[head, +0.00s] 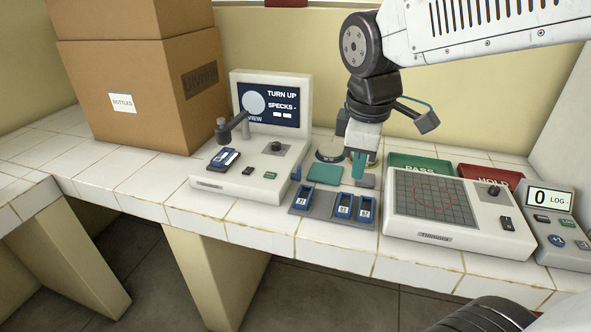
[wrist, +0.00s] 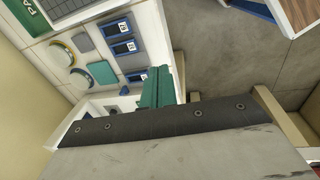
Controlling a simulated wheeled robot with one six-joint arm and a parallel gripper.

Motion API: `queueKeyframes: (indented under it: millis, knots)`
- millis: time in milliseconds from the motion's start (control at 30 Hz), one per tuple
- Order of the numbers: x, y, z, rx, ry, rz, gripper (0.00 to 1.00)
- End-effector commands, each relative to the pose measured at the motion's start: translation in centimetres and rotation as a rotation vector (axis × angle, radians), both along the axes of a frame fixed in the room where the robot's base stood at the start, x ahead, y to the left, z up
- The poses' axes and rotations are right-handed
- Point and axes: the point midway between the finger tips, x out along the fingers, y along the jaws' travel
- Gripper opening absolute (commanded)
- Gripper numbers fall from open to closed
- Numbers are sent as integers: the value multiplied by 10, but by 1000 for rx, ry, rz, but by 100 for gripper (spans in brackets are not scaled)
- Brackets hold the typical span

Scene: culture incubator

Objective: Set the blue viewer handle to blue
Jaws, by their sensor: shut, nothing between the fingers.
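The viewer (head: 252,185) is a white bench unit with an upright screen (head: 268,104) that reads "TURN UP SPECKS". A small blue handle (head: 297,172) shows at the right side of its base; its exact setting is too small to tell. My gripper (head: 358,178) has teal fingers, shut and empty, pointing down to the right of the viewer, apart from the blue handle. The teal fingers also show in the wrist view (wrist: 158,88), close together. They hide part of the viewer there.
A rack (head: 318,212) of blue-framed slides lies in front of my gripper. A teal pad (head: 325,173) and round dish (head: 331,151) lie beside it. A gridded unit (head: 438,199) stands right, before a green PASS tray (head: 418,161). A cardboard box (head: 135,90) stands left.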

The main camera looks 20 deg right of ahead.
Motion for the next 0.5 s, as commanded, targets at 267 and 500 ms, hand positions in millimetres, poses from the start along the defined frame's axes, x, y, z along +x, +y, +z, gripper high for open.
queueKeyframes:
  millis: [267,500]
  knots:
    - [137,31,-39,-192,70,949,0]
    - [202,55,-77,-297,116,1462,0]
